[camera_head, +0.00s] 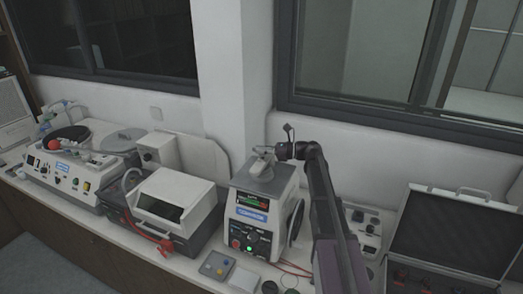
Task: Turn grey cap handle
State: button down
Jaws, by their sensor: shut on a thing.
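The mounting press (250,217) is a white and grey box with a screen and lit buttons on its front, standing on the bench. The grey cap (262,173) with its handle sits on top of the press. My arm reaches up from the lower right and bends left over the press. My gripper (268,153) is at the cap's handle and is shut on it. The fingertips and the handle are small and partly merge, so the exact grip is hard to see.
A white-lidded machine (172,203) stands left of the press, and a polishing machine (80,165) farther left. An open case (455,240) lies at the right. A small button box (216,265) sits in front. The wall and window are close behind.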

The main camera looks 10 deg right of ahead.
jog(key=n+g, duration=0.3)
jog(key=g, duration=0.2)
jog(key=shift+w+y, duration=0.1)
jog(key=shift+y, duration=0.2)
jog(key=shift+s+n+g, duration=0.2)
jog(key=shift+n+g, duration=1)
jog(key=shift+g, duration=0.5)
jog(key=shift+s, duration=0.1)
jog(key=c, duration=0.7)
grip_release()
jog(key=shift+m+t, duration=0.5)
jog(key=shift+t, duration=0.3)
